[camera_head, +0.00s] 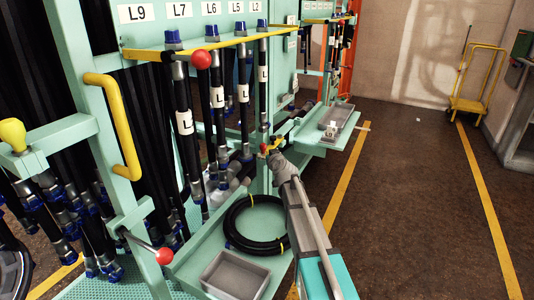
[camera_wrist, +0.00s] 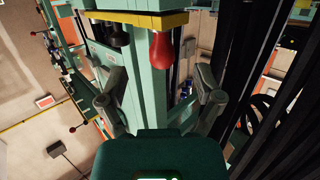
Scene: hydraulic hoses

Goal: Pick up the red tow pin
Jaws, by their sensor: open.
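The red tow pin (camera_wrist: 162,46) shows in the wrist view as a rounded red knob just below a yellow bar (camera_wrist: 135,18), in front of a pale green post. My gripper (camera_wrist: 162,82) is open, one finger on each side of the post. The red knob lies between and beyond the fingertips, not touching either finger. In the head view my gripper reaches to the green rack's front post, where a small red and yellow spot shows just beyond it. The pin's shaft is hidden.
Red ball knobs stand at the rack's top (camera_head: 201,59) and lower left (camera_head: 164,256). A coiled black hose (camera_head: 232,232) and a grey bin (camera_head: 236,276) lie on the green shelf. Hoses hang behind. Open floor (camera_head: 410,200) lies to the right.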

